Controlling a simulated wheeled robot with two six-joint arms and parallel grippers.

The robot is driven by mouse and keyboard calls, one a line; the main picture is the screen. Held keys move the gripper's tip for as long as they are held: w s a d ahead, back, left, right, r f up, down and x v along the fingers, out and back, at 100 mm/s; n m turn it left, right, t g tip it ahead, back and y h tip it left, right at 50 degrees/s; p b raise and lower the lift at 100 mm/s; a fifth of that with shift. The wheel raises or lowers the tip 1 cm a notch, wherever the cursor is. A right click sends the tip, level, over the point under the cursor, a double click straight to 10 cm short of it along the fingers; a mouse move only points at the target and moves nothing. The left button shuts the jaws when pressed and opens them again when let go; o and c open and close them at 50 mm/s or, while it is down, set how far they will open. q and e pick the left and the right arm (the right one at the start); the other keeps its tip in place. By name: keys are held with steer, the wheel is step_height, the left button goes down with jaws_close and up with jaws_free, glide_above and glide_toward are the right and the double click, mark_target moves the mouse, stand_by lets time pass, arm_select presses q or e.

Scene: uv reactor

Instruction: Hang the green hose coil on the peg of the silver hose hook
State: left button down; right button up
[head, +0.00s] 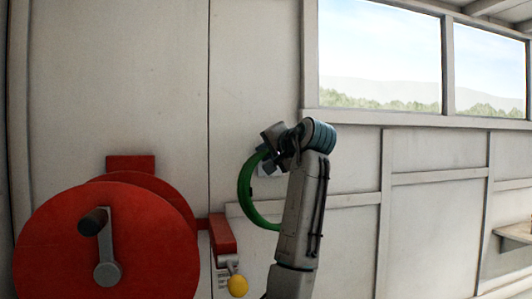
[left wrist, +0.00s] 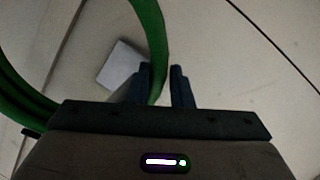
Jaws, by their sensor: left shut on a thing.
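The green hose coil (head: 246,192) hangs from my left gripper (head: 268,157) in front of the pale wall. Part of the coil is hidden behind my left arm. In the left wrist view, the green hose (left wrist: 150,25) passes between the two dark fingers of the left gripper (left wrist: 160,75), which is shut on it. A small pale silver plate, apparently the hose hook (left wrist: 118,64), is on the wall just beyond the fingers, left of the gripped strand. Its peg cannot be made out. In the head view the hook is mostly hidden behind the gripper. My right gripper is not in view.
A large red hose reel (head: 150,235) with a crank handle stands at the lower left. A red bracket (head: 222,234) with a yellow knob (head: 237,286) is between it and my arm. A small shelf (head: 515,232) is at the far right. The wall around the coil is clear.

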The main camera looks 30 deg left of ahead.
arm_select(q)
steer(key=shift+w+f, duration=0.1)
steer(key=shift+f, duration=0.3)
steer(key=c, duration=1.6)
jaws_free()
steer(key=o, duration=0.4)
steer(key=shift+a, duration=0.15)
steer(key=shift+r, duration=0.1)
